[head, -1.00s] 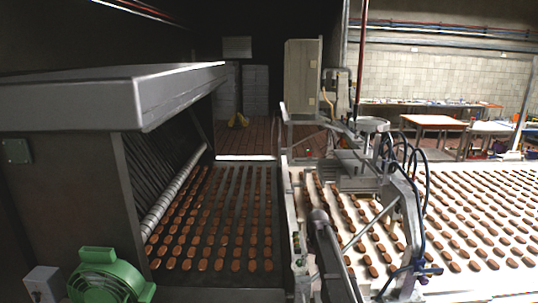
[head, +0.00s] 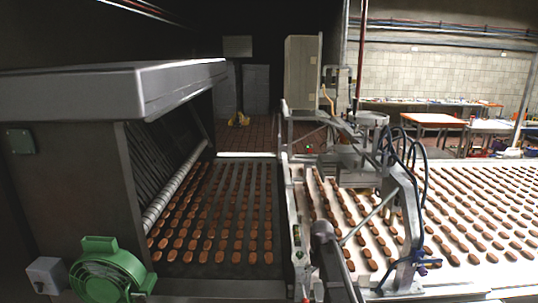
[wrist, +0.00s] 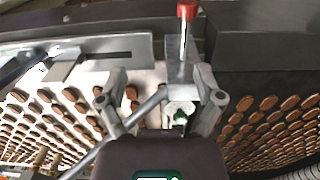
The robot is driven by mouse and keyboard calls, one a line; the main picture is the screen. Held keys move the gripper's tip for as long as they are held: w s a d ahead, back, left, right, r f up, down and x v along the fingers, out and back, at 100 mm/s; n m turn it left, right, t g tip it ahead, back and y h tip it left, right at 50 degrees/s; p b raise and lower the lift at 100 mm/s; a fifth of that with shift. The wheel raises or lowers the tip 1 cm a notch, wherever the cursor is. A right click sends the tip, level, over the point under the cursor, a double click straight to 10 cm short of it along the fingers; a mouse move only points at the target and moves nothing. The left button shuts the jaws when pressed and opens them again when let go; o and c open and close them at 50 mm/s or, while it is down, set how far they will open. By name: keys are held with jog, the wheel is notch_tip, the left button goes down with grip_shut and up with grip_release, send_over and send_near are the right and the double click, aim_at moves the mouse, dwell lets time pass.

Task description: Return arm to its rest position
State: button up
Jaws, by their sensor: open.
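My gripper (wrist: 163,101) shows in the wrist view, with its two grey fingers apart and nothing held between them. A red-topped lever (wrist: 186,14) stands on a metal machine part beyond the fingers. Rows of brown biscuits lie on a pale belt (wrist: 145,82) to the left and on a dark belt to the right, apart from the fingers. In the head view I cannot pick out my gripper for sure.
In the head view, a large metal hood (head: 140,85) and green motor (head: 108,272) stand at left. A metal frame with hoses (head: 365,150) spans the pale belt (head: 490,280). A table (head: 432,119) stands behind; brown floor lies at the back.

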jog(key=s+f+b, duration=0.3)
jog(key=s+f, duration=0.1)
jog(key=s, duration=0.6)
jog(key=s+f+b, duration=0.4)
jog(key=s, duration=0.6)
jog(key=shift+w+d, duration=0.1)
jog(key=shift+d, duration=0.05)
